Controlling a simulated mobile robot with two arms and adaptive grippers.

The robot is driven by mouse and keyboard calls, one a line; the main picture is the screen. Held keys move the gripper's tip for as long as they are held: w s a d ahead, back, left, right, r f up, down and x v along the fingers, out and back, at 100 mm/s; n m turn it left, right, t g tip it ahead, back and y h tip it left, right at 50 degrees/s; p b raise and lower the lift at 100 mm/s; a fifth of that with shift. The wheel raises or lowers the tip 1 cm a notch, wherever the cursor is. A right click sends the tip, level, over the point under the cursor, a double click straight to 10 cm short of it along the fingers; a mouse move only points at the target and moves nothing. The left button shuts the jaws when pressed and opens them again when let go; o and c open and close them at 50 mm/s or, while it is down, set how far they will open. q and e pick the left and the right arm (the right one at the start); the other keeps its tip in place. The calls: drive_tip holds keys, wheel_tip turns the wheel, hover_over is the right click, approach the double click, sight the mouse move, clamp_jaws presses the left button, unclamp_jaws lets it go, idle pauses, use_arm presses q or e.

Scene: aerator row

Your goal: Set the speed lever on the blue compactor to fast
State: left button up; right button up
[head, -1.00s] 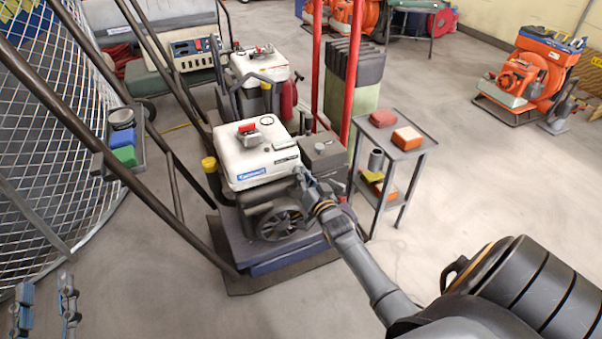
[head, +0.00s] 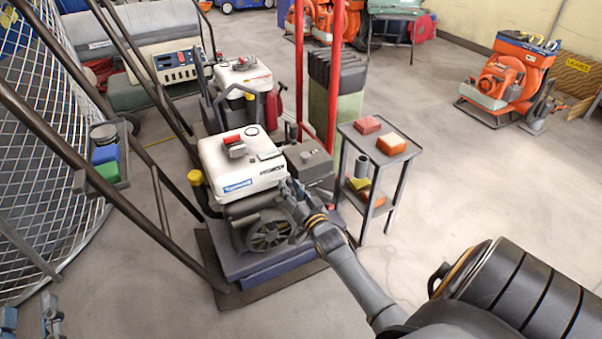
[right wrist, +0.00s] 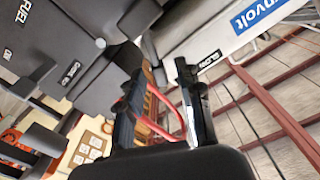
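The blue compactor (head: 255,262) stands at the centre of the head view, with a white engine cover (head: 240,158) on its blue base. My right gripper (head: 288,186) is at the cover's right front edge. In the right wrist view its two fingers (right wrist: 160,72) stand apart, beside a small label that seems to read SLOW (right wrist: 209,60) on the pale housing (right wrist: 200,30). I cannot make out the speed lever; the fingertips may hide it. My left gripper (head: 30,317) is at the lower left corner, fingers apart and empty, away from the compactor.
A grey cart (head: 350,131) with red and orange boxes stands right of the compactor. Dark handle bars (head: 85,165) slant across the left, with a wire mesh drum (head: 40,190) behind. A second white-topped machine (head: 245,75) stands close behind.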

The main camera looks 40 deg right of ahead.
drive_tip(key=v, duration=1)
drive_tip(key=shift+s+a, duration=0.1)
